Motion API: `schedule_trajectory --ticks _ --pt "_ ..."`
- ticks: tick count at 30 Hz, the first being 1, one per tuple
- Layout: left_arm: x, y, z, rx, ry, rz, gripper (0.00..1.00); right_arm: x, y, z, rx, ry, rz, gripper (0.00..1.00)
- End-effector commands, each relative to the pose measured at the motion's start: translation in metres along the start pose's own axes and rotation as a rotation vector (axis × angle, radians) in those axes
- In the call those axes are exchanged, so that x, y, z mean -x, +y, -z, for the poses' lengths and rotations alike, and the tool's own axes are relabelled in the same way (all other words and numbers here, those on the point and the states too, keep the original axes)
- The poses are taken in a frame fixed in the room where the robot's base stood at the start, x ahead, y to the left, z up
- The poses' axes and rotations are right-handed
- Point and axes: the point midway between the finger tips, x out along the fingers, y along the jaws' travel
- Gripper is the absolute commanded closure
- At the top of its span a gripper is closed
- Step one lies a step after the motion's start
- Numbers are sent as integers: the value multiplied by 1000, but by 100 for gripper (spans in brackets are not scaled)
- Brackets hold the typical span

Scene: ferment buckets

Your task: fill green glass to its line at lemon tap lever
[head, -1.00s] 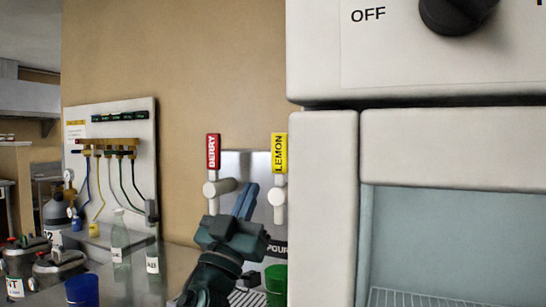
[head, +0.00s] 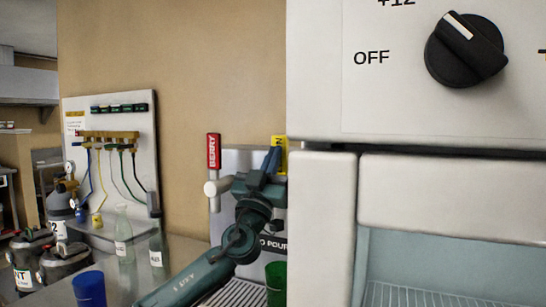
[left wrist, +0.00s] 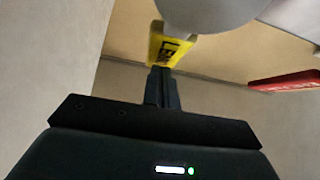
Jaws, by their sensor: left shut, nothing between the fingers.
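The yellow lemon tap lever (head: 280,142) is partly hidden behind my left gripper (head: 273,157) in the head view. The lever also shows in the left wrist view (left wrist: 170,46), just beyond the fingertips (left wrist: 161,72). My left gripper is shut and empty, raised at the lever's height; I cannot tell whether it touches the lever. The green glass (head: 275,284) stands below the lemon tap, its right side cut off by the white appliance. Its line and fill level cannot be made out. My right gripper is not in view.
The red berry lever (head: 213,152) stands left of the lemon lever. A large white appliance (head: 322,230) with a black knob (head: 465,50) blocks the right side. A blue cup (head: 89,289) and bottles (head: 123,236) stand on the counter at left.

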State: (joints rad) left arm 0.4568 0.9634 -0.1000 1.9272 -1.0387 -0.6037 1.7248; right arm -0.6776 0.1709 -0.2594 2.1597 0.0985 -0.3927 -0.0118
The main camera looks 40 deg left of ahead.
Motion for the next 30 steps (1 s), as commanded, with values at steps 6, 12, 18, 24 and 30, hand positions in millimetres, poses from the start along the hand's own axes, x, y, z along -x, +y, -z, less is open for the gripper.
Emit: schedule_trajectory --ticks 6,12,18,24,30 --pt "0 0 0 1 0 0 100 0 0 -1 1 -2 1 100" --pt "-9 0 3 4 -58 2 100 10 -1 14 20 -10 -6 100" --pt "-19 0 2 4 -182 1 100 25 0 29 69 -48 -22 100" --pt "-23 0 -13 10 -246 4 100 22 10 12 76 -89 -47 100" --pt "-30 0 -18 4 -245 0 100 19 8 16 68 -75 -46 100"
